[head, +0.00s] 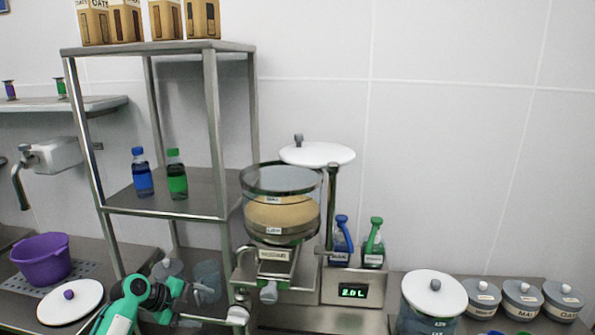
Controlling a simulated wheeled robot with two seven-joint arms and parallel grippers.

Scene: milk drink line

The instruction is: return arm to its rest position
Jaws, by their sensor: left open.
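My left arm comes in at the bottom left in teal and dark grey. My left gripper (197,291) is open, low in front of the metal shelf unit. Its fingers are small and partly lost against the steel behind, and I see nothing held between them. A clear container (208,274) stands just behind it; I cannot tell whether they touch. A round white lid with a purple knob (72,301) lies on the counter left of the arm. My right gripper is not in view.
A metal shelf unit (180,207) holds blue and green bottles and cartons. A dispenser (280,212) with a display reading 2.0 L stands right of the gripper. A purple pot (42,258) is at left. Several lidded canisters (481,295) stand at right.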

